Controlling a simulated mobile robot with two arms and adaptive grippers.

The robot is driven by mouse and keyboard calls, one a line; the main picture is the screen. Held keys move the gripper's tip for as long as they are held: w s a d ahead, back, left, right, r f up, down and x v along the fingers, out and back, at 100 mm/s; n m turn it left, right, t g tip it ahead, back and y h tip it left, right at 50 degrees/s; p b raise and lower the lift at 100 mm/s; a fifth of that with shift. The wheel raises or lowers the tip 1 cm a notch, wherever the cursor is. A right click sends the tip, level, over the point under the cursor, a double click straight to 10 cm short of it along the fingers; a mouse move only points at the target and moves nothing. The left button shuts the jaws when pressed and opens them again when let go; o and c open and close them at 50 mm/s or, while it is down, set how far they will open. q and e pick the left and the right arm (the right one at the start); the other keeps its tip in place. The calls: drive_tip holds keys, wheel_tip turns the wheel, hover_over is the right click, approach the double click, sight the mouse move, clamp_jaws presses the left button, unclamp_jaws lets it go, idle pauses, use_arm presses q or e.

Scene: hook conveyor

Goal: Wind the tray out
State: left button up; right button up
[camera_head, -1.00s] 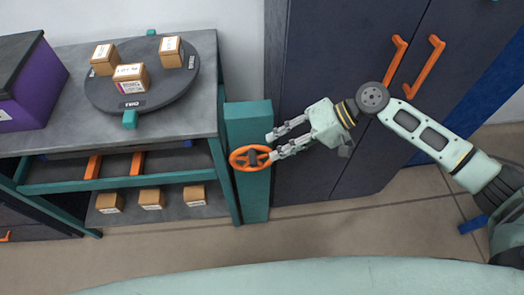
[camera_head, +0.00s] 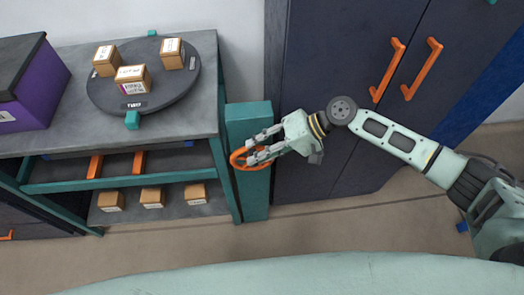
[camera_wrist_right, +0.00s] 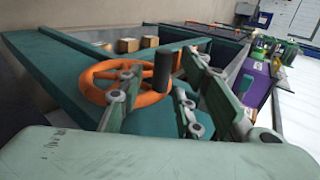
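The orange handwheel (camera_head: 236,158) sits on the teal post at the right end of the bench. In the right wrist view the wheel (camera_wrist_right: 92,83) carries an upright dark handle (camera_wrist_right: 163,70). My right gripper (camera_head: 250,147) is open over the wheel, its fingers covering part of it. In the wrist view its fingers (camera_wrist_right: 160,78) are apart, with the dark handle showing between them; whether they touch it I cannot tell. Under the bench top is a dark recess with orange bars (camera_head: 138,162); I cannot tell which part is the tray. My left gripper is not in view.
A dark turntable (camera_head: 160,90) with three boxes stands on the grey bench top (camera_head: 205,105). Three more boxes sit on the lower shelf (camera_head: 175,208). A purple bin (camera_head: 40,90) is at left. A dark cabinet with orange handles (camera_head: 421,70) stands behind my right arm.

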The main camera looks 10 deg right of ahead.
drive_tip(key=c, duration=0.7)
drive_tip(key=shift+f, duration=0.1)
clamp_jaws()
drive_tip(key=shift+s+d, duration=0.1)
